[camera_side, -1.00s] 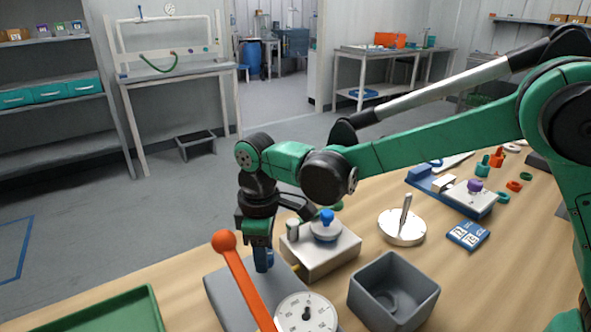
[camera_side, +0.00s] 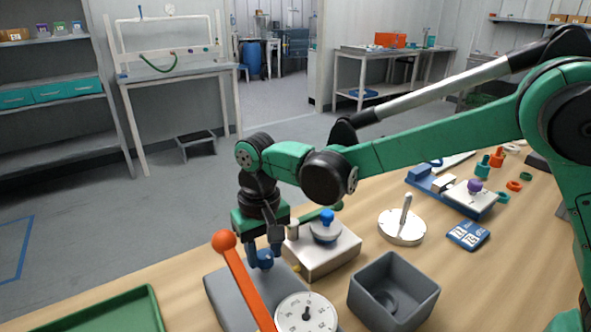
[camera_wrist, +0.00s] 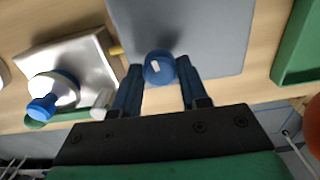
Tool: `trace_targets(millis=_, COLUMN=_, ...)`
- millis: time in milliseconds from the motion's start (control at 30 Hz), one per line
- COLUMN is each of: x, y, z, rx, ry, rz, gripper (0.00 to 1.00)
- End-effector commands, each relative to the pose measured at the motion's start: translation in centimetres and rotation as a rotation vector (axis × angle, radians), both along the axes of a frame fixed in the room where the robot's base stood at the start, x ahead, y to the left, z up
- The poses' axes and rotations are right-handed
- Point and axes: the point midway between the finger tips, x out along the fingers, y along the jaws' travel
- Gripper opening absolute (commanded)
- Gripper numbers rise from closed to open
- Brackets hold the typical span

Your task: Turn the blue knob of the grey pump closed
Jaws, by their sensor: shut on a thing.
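The grey pump (camera_side: 228,297) is a flat grey block on the wooden table, with an orange lever and a white dial. Its blue knob (camera_side: 262,259) stands at the far end of the block. My gripper (camera_side: 263,249) points down and is shut on this knob. In the wrist view the knob (camera_wrist: 159,70), with a white mark on top, sits between my two dark blue fingers. The fingers hide part of its sides.
A pale box with a blue-topped round cap (camera_side: 326,230) stands close to the right of my gripper. The orange lever (camera_side: 243,277) rises just in front. A grey open bin (camera_side: 393,292) and a green tray (camera_side: 110,312) flank the pump.

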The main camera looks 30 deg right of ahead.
Motion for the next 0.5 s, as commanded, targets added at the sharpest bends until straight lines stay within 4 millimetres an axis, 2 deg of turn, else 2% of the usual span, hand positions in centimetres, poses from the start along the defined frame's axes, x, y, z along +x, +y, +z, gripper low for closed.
trace_targets(millis=200, x=0.00, y=-0.01, z=0.07, rx=0.000, ry=0.000, rz=-0.116, gripper=0.00)
trace_targets(millis=500, x=0.00, y=-0.02, z=0.07, rx=0.000, ry=0.000, rz=-0.185, gripper=0.00)
